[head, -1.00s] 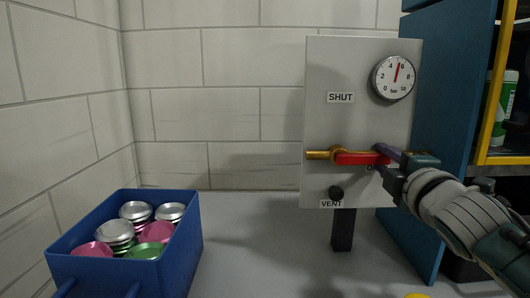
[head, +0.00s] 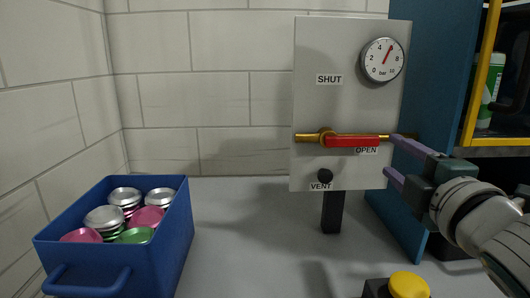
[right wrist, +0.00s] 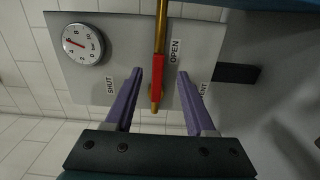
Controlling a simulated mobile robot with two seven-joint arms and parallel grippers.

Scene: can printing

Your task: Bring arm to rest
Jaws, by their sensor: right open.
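My right gripper (head: 392,160) is open, with purple fingers, just right of the red valve handle (head: 352,141) on a grey panel (head: 310,110). The handle lies level along the brass pipe (head: 306,138), beside the OPEN label (head: 366,150). In the right wrist view the red handle (right wrist: 158,72) shows between and beyond the open fingers (right wrist: 154,95), with nothing held. The gauge (head: 383,60) at the panel's top right has a red needle pointing up and right. My left gripper is not in view.
A yellow button (head: 409,285) on a black box is at the front right. A blue upright board (head: 430,110) and a yellow-framed shelf stand at the right. The middle of the counter is clear.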

